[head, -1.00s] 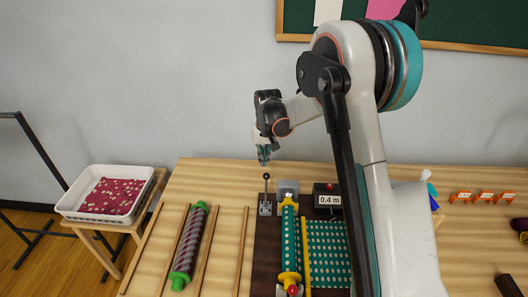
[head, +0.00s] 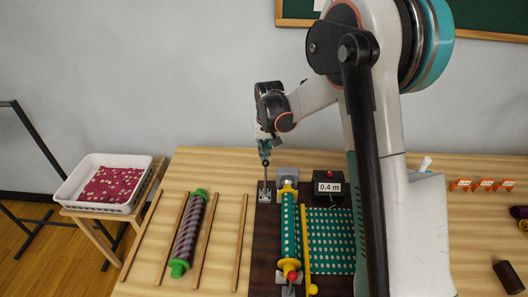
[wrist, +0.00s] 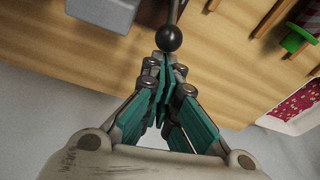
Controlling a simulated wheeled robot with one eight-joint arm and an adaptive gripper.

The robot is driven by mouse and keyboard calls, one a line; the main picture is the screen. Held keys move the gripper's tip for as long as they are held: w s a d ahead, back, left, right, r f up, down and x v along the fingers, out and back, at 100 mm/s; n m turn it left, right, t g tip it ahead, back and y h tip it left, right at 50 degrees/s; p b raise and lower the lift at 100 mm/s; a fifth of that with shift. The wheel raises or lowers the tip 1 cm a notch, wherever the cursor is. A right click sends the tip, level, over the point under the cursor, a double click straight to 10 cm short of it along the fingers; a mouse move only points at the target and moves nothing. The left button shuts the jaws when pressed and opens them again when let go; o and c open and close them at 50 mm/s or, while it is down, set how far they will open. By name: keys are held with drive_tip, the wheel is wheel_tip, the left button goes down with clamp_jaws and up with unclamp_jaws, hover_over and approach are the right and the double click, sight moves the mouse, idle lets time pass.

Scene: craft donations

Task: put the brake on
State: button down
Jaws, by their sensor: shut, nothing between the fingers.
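The brake lever (head: 265,178) stands upright on a small grey slotted plate (head: 264,197) at the back left of the dark machine base. Its black ball knob (wrist: 168,38) shows large in the wrist view, just beyond my fingertips. My gripper (head: 264,158) is shut and empty, right at the top of the lever in the head view. In the wrist view my gripper (wrist: 166,62) has its closed fingertips close to the knob; I cannot tell whether they touch it.
Beside the lever are a grey block (head: 287,174), a teal dotted roll (head: 288,225) with yellow ends and a black "0.4 m" counter (head: 328,188). A striped roll (head: 188,232) lies between wooden strips at left. A white tray (head: 102,184) stands farther left.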

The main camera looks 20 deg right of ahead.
drive_tip(key=shift+s+a+r+t+h, duration=0.15)
drive_tip(key=shift+s+a+r+t, duration=0.15)
drive_tip(key=shift+s+t, duration=0.25)
drive_tip(key=shift+s+a+r+t+h, duration=0.15)
drive_tip(key=shift+s+r+t, duration=0.15)
drive_tip(key=shift+s, duration=0.4)
drive_tip(key=s+a+t+h+b, duration=0.1)
drive_tip(key=s+a+t+b, duration=0.1)
drive_tip(key=s+t, duration=0.3)
drive_tip(key=shift+s+a+r+h+b, duration=0.25)
drive_tip(key=shift+s+b, duration=0.6)
drive_tip(key=shift+s, duration=0.8)
drive_tip(key=shift+s+f, duration=0.1)
drive_tip(key=shift+f, duration=0.05)
